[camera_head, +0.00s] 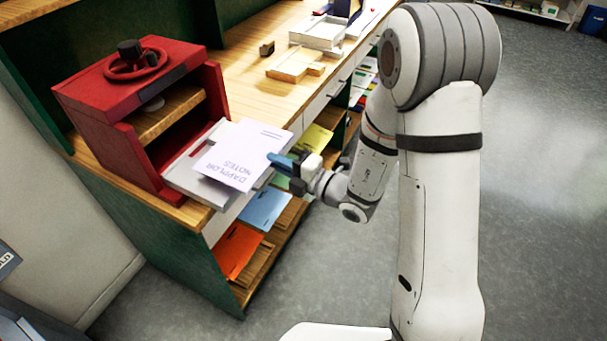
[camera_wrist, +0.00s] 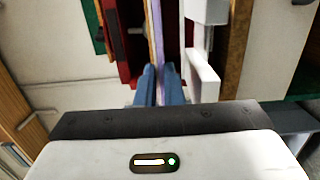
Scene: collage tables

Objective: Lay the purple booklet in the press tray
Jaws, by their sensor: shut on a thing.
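The booklet (camera_head: 240,153) looks pale lavender, with the printed words "DAPPLOR NOTES". It is held over the front of the press tray (camera_head: 188,184) and hides much of it. The grey-white press tray sticks out of the red press (camera_head: 143,110) on the counter. My gripper (camera_head: 281,160) has blue fingers and is shut on the booklet's right edge. In the wrist view my gripper (camera_wrist: 159,82) pinches the booklet (camera_wrist: 159,40), seen edge-on as a thin purple strip. I cannot tell whether the booklet touches the tray.
The press's dark handwheel (camera_head: 135,62) is on top. A wooden tray (camera_head: 295,65) and a white tray (camera_head: 318,33) stand farther back on the counter. Orange (camera_head: 234,250) and blue (camera_head: 266,208) booklets lie on shelves below. Grey floor is clear at right.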

